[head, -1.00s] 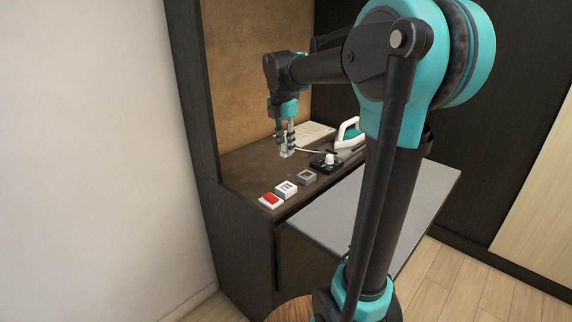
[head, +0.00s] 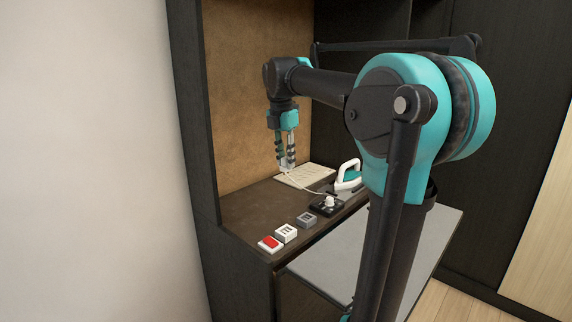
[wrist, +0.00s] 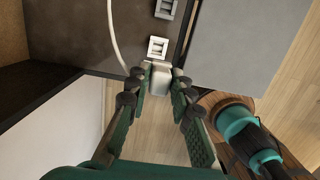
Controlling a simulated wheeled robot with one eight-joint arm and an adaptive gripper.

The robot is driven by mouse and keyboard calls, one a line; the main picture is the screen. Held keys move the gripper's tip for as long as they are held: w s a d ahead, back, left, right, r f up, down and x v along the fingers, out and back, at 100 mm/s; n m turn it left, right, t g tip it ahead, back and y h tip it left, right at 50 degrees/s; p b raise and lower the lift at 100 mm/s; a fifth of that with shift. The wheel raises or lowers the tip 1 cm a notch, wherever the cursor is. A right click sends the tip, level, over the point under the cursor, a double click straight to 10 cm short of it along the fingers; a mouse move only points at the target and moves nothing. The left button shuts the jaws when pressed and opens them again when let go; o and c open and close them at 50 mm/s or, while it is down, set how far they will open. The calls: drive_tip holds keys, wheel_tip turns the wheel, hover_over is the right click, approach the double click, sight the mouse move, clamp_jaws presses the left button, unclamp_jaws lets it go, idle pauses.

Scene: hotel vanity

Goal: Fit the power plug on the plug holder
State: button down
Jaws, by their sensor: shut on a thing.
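My gripper (head: 287,165) is shut on the power plug (wrist: 159,78), a pale block between the fingertips in the wrist view. It holds the plug above the back of the dark counter, with a white cord (wrist: 114,35) trailing. Toward the counter's front stand a white block with a square recess (head: 286,233), which also shows in the wrist view (wrist: 157,47), and a similar grey block (head: 306,219), also in the wrist view (wrist: 166,9). I cannot tell which is the plug holder. The plug is apart from both in the head view.
A red switch on a white base (head: 270,244) sits at the front left. A black block with a white knob (head: 326,205) and a teal-white iron (head: 348,177) stand to the right. A pale sheet (head: 310,176) lies at the back. The counter's left middle is clear.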

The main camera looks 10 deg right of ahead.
drive_tip(key=shift+r, duration=0.35)
drive_tip(key=shift+w+d+f, duration=1.1)
drive_tip(key=shift+d+f, duration=0.4)
drive_tip(key=shift+f, duration=1.8)
drive_tip(key=shift+w+d+f, duration=1.05)
drive_tip(key=shift+d+f, duration=0.4)
drive_tip(key=shift+f, duration=1.8)
drive_tip(key=shift+w+d+f, duration=1.1)
drive_tip(key=shift+d+f, duration=0.4)
drive_tip(key=shift+f, duration=1.8)
drive_tip(key=shift+f, duration=2.1)
drive_tip(key=c, duration=1.3)
unclamp_jaws()
drive_tip(key=shift+o, duration=0.2)
drive_tip(key=shift+r, duration=0.1)
